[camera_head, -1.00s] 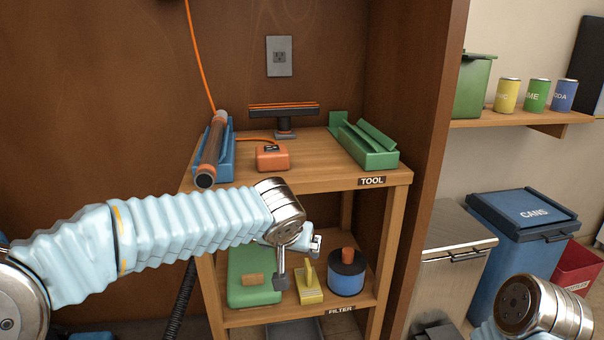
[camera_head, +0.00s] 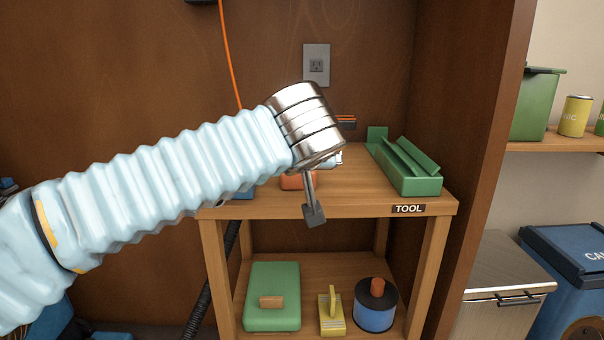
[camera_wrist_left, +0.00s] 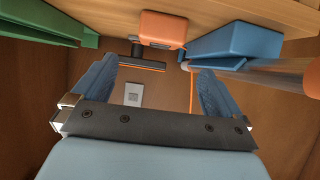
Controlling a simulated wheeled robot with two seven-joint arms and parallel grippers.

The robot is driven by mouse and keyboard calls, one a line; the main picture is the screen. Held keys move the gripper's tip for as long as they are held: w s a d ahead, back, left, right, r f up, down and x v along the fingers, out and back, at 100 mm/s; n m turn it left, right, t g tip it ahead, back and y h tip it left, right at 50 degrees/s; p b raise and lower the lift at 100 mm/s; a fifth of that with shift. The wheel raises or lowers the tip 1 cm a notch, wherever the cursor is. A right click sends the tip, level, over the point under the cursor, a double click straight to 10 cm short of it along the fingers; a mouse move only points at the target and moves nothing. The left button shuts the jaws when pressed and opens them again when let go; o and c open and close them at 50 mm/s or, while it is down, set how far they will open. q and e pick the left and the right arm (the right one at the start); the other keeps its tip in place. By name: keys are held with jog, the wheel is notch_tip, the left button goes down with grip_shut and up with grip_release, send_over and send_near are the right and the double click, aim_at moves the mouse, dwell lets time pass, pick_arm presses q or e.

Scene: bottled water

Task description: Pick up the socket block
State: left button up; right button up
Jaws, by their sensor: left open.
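The socket block is an orange box (camera_head: 291,182) on the top shelf marked TOOL. In the head view my left arm hides most of it and only a small orange part shows. The left wrist view, which is upside down, shows the socket block (camera_wrist_left: 163,30) with an orange cord by it, beyond the fingertips and near the middle. My left gripper (camera_wrist_left: 157,70) is open and empty, its two blue-grey fingers apart, not touching the block. In the head view its fingers are mostly hidden behind the wrist. My right gripper is not in view.
A green holder (camera_head: 408,168) stands on the right of the top shelf. A blue holder (camera_wrist_left: 232,45) with a tube stands beside the block. A dark bar tool (camera_wrist_left: 140,62) stands near it. The wall outlet (camera_head: 316,65) is behind. The lower shelf (camera_head: 270,338) holds several items.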

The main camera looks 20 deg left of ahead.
aim_at(298, 174)
pick_arm(q)
jog(key=x, duration=1.1)
jog(key=shift+w+a+p, duration=0.1)
jog(key=shift+w+p, duration=0.15)
jog(key=shift+p, duration=0.05)
jog(key=c, duration=1.4)
